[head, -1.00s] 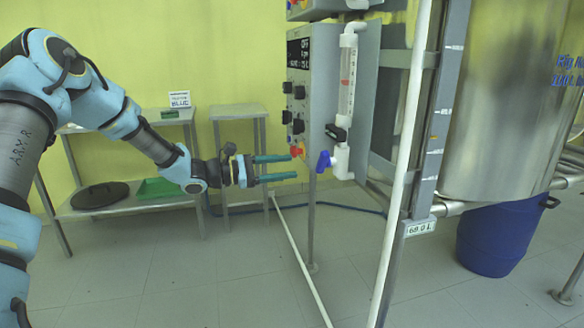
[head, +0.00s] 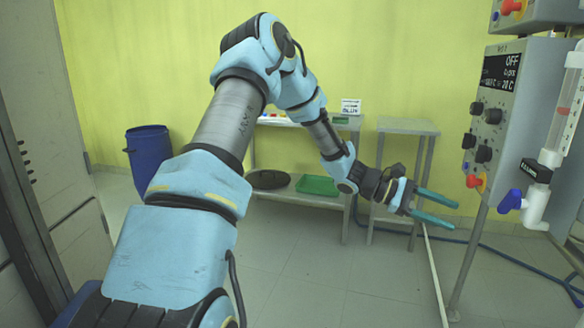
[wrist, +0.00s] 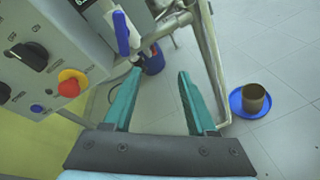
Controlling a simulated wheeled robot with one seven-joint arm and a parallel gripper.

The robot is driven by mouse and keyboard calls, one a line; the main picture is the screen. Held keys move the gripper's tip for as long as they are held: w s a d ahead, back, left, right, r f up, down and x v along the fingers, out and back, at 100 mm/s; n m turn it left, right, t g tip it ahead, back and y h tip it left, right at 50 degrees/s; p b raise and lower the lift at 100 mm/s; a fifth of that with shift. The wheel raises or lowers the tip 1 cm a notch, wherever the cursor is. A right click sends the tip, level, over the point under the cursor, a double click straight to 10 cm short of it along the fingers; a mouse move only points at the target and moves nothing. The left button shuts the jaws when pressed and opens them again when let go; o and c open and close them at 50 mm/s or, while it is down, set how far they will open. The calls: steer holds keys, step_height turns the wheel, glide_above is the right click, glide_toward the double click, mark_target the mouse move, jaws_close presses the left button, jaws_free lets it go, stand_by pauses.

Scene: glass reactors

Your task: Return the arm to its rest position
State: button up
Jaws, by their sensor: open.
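My gripper (head: 440,209) is open and empty, with its two teal fingers spread apart. In the head view my arm is bent, rising from the lower left and reaching down to the right. The fingers point right, just left of the grey control panel (head: 490,140). In the wrist view both fingers (wrist: 153,95) show with nothing between them, and the panel (wrist: 60,25) is at the upper left. Its red-and-yellow knob (wrist: 71,83) is left of the left finger. A blue valve handle (wrist: 122,33) shows beyond that finger's tip.
A steel shelf table (head: 330,187) with a green tray (head: 317,185) stands behind my arm, with a small steel table (head: 408,126) beside it. A blue barrel (head: 149,158) is at the left. A blue dish (wrist: 255,102) holding a brown cup (wrist: 254,96) lies on the floor.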

steer(key=s+a+f+m+t+y, duration=0.15)
steer(key=a+m+t+y, duration=0.4)
steer(key=a, duration=1.65)
steer(key=s+a+m+t+y, duration=0.25)
steer(key=a+y, duration=0.55)
steer(key=a, duration=1.5)
step_height(320, 180, up, 14)
steer(key=p, duration=1.4)
steer(key=shift+d+n+p, duration=0.35)
steer(key=shift+n, duration=0.05)
